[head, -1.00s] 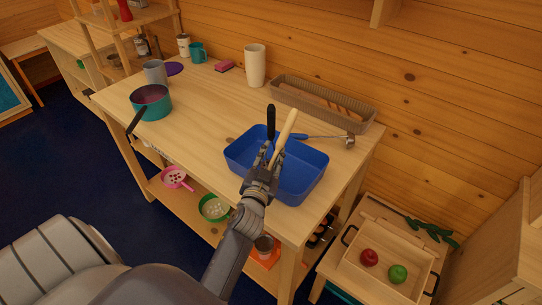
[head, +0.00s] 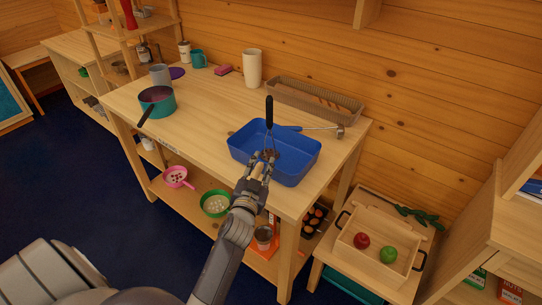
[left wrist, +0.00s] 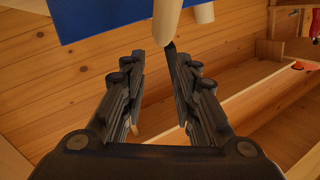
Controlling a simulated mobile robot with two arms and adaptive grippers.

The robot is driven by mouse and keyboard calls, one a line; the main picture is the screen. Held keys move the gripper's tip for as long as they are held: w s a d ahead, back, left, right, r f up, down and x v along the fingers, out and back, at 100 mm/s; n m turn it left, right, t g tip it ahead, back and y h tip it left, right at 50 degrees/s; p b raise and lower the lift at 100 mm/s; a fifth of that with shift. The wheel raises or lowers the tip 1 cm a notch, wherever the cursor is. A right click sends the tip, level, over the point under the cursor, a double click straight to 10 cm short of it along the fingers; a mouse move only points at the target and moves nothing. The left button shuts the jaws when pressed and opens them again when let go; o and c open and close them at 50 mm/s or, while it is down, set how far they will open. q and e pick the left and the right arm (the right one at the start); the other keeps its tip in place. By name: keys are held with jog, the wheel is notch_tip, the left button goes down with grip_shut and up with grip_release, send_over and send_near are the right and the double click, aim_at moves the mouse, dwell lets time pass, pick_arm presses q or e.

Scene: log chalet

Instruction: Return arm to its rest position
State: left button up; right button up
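My left gripper (head: 257,168) is in front of the near wall of the blue bin (head: 298,170) in the head view. In the left wrist view its two fingers (left wrist: 155,60) stand apart, with a visible gap. A pale rounded cylinder (left wrist: 165,20) shows at or beyond the fingertips; I cannot tell whether it touches them. A whisk-like utensil with a black handle (head: 269,112) stands handle-up in the bin, its lower part partly hidden. My right gripper is in neither view.
The worktable (head: 215,110) also holds a teal pot (head: 160,105), a white vase (head: 252,68), a woven basket (head: 310,100) and a blue-handled utensil (head: 320,128). At lower right, a wooden tray (head: 350,265) holds a red apple (head: 361,240) and a green apple (head: 388,254).

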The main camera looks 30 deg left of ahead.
aim_at(255, 175)
pick_arm(q)
jog(key=shift+s+r, duration=0.1)
jog(key=shift+s, duration=0.2)
jog(key=shift+s+f+n+g, duration=0.3)
jog(key=shift+s+f+g, duration=0.5)
jog(key=shift+s, duration=0.3)
jog(key=s+d+f+m+g+h, duration=0.1)
jog(key=s+d+f+g+h, duration=0.25)
jog(key=s, duration=0.65)
jog(key=s+d+f+m+g, duration=0.1)
jog(key=s+d+f+g, duration=0.1)
jog(key=s+d+g, duration=0.5)
jog(key=s+d+f+m+g+h, duration=0.1)
jog(key=s+d+f+h, duration=0.2)
jog(key=s, duration=0.9)
notch_tip(255, 175, down, 29)
jog(key=s+d+g+b, duration=0.1)
jog(key=s+g, duration=0.1)
jog(key=s+a+f+y+b, duration=0.1)
jog(key=s+a+f, duration=0.2)
jog(key=s+f, duration=1.2)
jog(key=shift+s+f+g, duration=0.25)
jog(key=shift+s+g, duration=0.1)
jog(key=shift+s, duration=0.15)
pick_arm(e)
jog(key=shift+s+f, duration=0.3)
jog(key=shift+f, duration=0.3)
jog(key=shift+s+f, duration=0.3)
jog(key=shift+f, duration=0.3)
